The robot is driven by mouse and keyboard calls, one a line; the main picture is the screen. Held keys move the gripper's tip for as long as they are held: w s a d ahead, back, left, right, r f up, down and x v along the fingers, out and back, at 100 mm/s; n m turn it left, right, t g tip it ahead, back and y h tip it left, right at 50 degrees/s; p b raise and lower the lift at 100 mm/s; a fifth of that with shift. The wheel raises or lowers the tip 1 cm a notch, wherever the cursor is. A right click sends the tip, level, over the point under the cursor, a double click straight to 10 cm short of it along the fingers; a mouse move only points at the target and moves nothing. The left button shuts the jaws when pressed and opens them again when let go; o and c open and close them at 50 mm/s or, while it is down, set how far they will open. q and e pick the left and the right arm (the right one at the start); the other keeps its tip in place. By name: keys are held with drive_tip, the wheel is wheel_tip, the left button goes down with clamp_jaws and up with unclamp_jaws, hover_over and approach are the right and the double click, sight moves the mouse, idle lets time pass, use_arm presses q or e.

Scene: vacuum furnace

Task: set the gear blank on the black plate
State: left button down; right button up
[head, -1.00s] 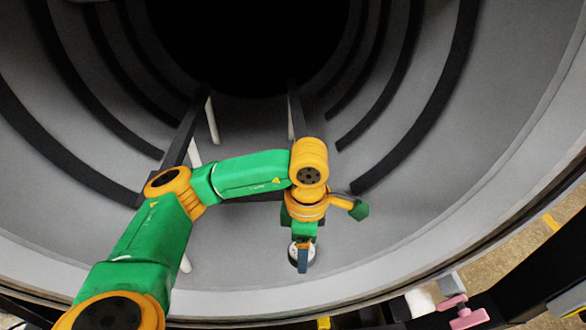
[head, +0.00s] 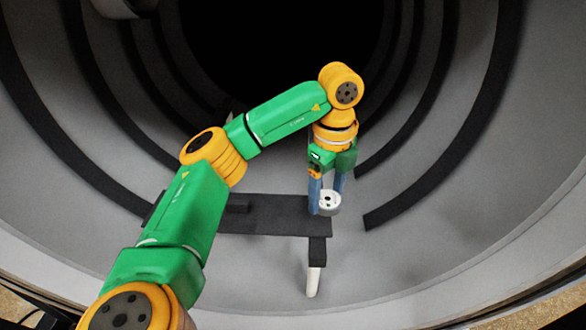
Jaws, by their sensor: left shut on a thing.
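The gear blank (head: 330,203) is a small pale grey disc with a hole in its middle. My left gripper (head: 327,198) is shut on it, with blue fingers pointing down. The black plate (head: 275,222) is a flat dark slab inside the furnace, partly hidden at its left by my left arm. The blank shows over the right end of the plate; I cannot tell whether they touch. My right gripper is out of view.
Black curved ribs (head: 440,165) line the grey furnace wall. The plate's middle is clear.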

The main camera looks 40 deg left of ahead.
use_arm(q)
drive_tip(key=a+f, duration=0.2)
drive_tip(key=a, duration=0.1)
drive_tip(key=a+f+b, duration=0.1)
drive_tip(key=a+f, duration=0.1)
drive_tip(key=a, duration=0.1)
drive_tip(key=a+f, duration=0.2)
drive_tip(key=a, duration=0.1)
drive_tip(key=shift+a+f, duration=0.15)
drive_tip(key=shift+f, duration=0.2)
drive_tip(key=f+p, duration=0.1)
drive_tip(key=f, duration=0.1)
drive_tip(key=a+f+p, duration=0.1)
drive_tip(key=f, duration=0.1)
drive_tip(key=shift+w+a, duration=0.15)
drive_tip(key=shift+f, duration=0.5)
unclamp_jaws()
drive_tip(key=shift+r, duration=0.1)
wheel_tip(320, 180, up, 6)
drive_tip(key=shift+w+r+b, duration=0.15)
drive_tip(key=shift+b, duration=0.8)
wheel_tip(320, 180, up, 6)
drive_tip(key=p, duration=0.2)
hover_over(289, 213)
